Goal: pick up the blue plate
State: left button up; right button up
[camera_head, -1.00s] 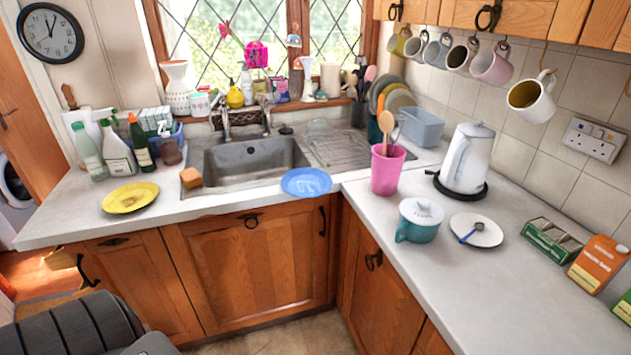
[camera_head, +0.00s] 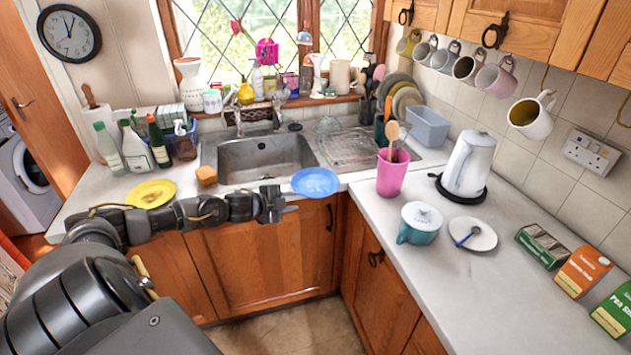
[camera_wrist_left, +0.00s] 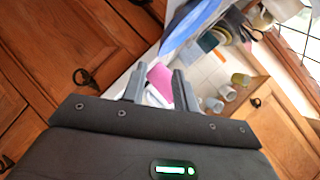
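The blue plate (camera_head: 316,182) lies flat at the front edge of the counter, right of the sink, and seems to reach slightly over the edge. My left gripper (camera_head: 292,209) is in front of the cabinet doors, just left of and nearer than the plate, apart from it. In the left wrist view its two fingers (camera_wrist_left: 157,82) stand apart with nothing held between them. The blue plate (camera_wrist_left: 192,28) shows there nearly edge-on, beyond the fingertips. My right gripper is in neither view.
A yellow plate (camera_head: 151,194) and a sponge (camera_head: 206,176) are on the counter left of the blue plate. The sink (camera_head: 264,158) is behind. A pink utensil cup (camera_head: 392,173) stands to the right. Cabinet doors (camera_head: 262,255) are close below my gripper.

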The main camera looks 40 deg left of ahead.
pick_arm(q)
jog(key=p+x, duration=0.3)
jog(key=x, duration=0.7)
jog(key=shift+w, duration=0.5)
jog(key=shift+r, duration=0.15)
jog(key=shift+c, duration=0.3)
grip_shut()
